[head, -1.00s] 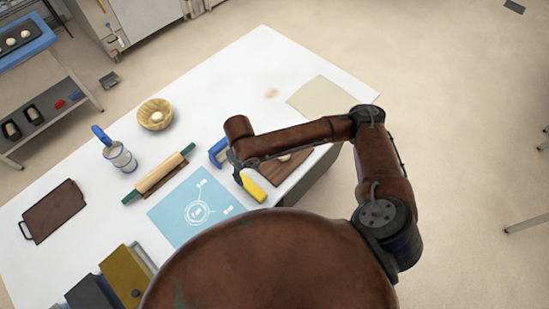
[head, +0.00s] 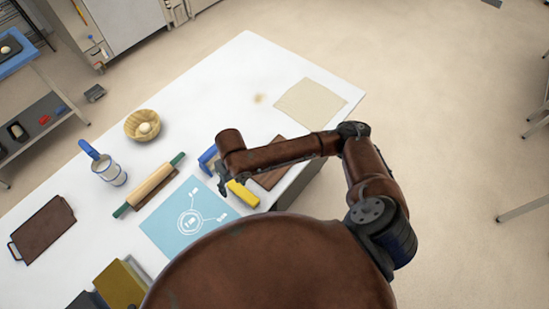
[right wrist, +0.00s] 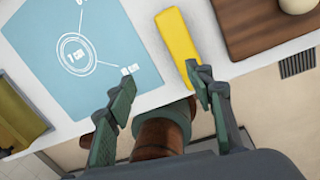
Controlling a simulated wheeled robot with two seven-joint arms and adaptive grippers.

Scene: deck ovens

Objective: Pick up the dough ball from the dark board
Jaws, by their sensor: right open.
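The dark board (head: 268,179) lies near the right edge of the white table, partly behind my right arm in the head view. It also shows at the upper right of the right wrist view (right wrist: 255,38). The pale dough ball (right wrist: 299,5) sits on it, cut off by the top edge of that view. My arm hides this ball in the head view. My right gripper (head: 222,184) is open and empty beside the yellow object, left of the board; its spread fingers show in the wrist view (right wrist: 163,88). My left gripper is not in view.
A yellow block-like object (head: 243,194) lies between gripper and board. Near it are a blue item (head: 208,159), a blue mat (head: 178,232) and a rolling pin (head: 150,184). A basket (head: 133,132) holds another dough ball. A beige cloth (head: 310,102) lies beyond the arm.

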